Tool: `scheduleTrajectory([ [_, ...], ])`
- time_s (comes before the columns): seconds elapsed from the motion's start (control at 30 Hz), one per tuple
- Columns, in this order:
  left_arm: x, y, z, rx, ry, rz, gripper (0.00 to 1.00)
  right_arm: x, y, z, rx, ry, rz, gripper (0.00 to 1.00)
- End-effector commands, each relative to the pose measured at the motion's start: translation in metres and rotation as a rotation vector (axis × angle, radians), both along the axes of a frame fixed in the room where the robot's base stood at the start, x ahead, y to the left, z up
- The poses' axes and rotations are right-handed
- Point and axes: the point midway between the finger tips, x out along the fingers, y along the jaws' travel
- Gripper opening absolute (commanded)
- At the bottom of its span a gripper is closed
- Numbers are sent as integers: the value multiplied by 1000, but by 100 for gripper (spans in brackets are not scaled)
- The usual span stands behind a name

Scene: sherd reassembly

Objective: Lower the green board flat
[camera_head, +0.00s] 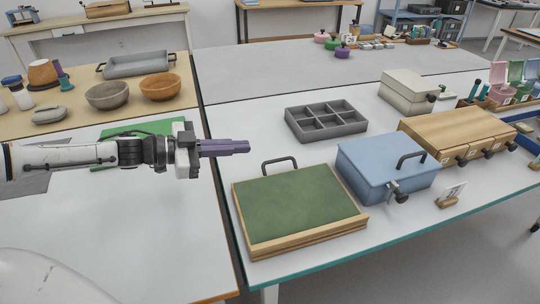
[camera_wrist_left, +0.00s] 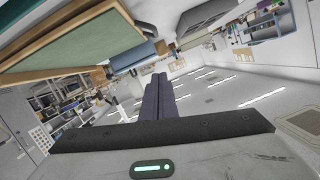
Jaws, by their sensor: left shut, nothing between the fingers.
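The green board (camera_head: 300,203) has a wooden frame with a raised lip along its front edge and a dark handle at its back. It lies on the white table and looks flat or nearly so; any small tilt is hard to tell. A green surface with a wooden edge, seemingly the board (camera_wrist_left: 80,48), fills the upper left of the left wrist view. My left gripper (camera_head: 246,147) is shut and empty, behind and left of the board, apart from it. Its closed fingers (camera_wrist_left: 158,85) also show in the left wrist view. My right gripper is not in view.
A blue lidded box (camera_head: 385,165) stands close to the board's right. A grey compartment tray (camera_head: 327,121) lies behind, and a wooden case (camera_head: 455,133) is farther right. Bowls (camera_head: 108,95) and a green mat (camera_head: 118,131) are on the left table. White table left of the board is clear.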

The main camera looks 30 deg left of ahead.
Motion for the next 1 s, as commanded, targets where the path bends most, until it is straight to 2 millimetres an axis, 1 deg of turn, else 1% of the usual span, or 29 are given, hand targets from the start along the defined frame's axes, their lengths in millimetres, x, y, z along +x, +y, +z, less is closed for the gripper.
scheduleTrajectory([
  [0.07, 11, -10, 2, -5, -7, -3, 0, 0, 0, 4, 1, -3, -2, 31],
  [0.2, 31, -26, -4, -4, -6, -2, 0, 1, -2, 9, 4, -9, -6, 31],
  [0.43, 68, -54, -16, -2, -5, -2, 0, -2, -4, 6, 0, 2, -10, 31],
  [0.5, 69, -50, -34, 0, 2, 2, 0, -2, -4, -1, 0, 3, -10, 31],
  [0.63, 71, -46, -49, 0, 1, 1, 0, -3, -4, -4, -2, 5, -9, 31],
  [0.8, 73, -44, -57, 1, -1, 1, 0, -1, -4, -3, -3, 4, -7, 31],
  [1.0, 73, -44, -57, 1, -1, 0, 0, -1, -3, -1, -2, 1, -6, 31],
])
